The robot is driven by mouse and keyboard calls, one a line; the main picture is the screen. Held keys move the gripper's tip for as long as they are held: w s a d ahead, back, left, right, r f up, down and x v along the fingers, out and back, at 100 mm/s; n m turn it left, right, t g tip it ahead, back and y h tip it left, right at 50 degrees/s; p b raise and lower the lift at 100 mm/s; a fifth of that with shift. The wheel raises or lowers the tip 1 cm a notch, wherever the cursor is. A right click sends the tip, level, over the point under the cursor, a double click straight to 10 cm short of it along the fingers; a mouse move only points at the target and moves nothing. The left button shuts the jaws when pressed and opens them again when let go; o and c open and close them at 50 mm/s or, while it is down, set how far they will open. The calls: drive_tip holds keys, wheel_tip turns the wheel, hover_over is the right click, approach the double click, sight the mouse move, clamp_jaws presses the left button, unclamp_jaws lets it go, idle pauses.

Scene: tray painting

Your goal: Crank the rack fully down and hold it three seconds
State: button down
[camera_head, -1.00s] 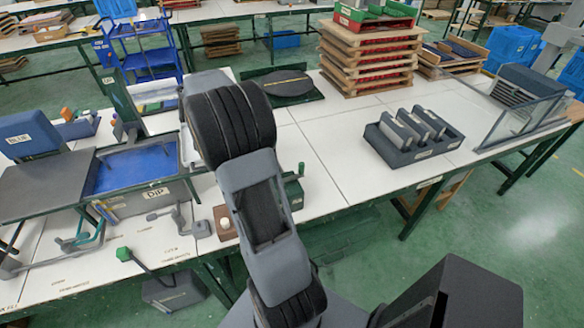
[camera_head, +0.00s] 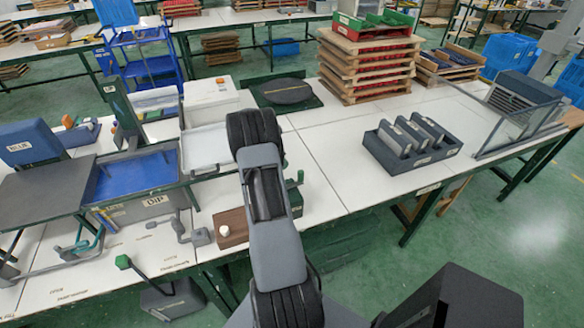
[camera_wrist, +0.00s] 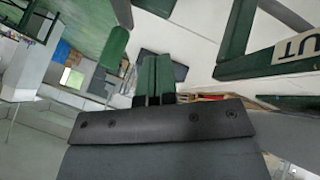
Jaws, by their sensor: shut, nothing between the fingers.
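The dip tank (camera_head: 104,212), labelled DIP, stands at the left of the bench in the head view and holds a blue surface (camera_head: 135,175). A grey crank-like handle (camera_head: 183,232) is on the bench in front of it, right of the label. I cannot make out a rack in the tank. In the wrist view my gripper (camera_wrist: 154,72) is shut, its two dark green fingers together with nothing between them. My arm hides the gripper in the head view. The gripper is apart from the crank as far as I can tell.
A brown block (camera_head: 236,237) with a white knob sits right of the crank. A green-tipped lever (camera_head: 124,262) is at the front edge. A white tray (camera_head: 204,152), a dark slotted holder (camera_head: 412,158) and stacked wooden trays (camera_head: 368,65) share the bench. The bench middle is clear.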

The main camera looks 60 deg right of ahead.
drive_tip(key=shift+s+f+p, duration=0.2)
drive_tip(key=shift+s+p, duration=0.35)
drive_tip(key=shift+s, duration=0.6)
drive_tip(key=shift+s+f+p, duration=0.15)
drive_tip(key=shift+s+p, duration=0.35)
drive_tip(key=shift+s, duration=0.6)
drive_tip(key=shift+f, duration=0.1)
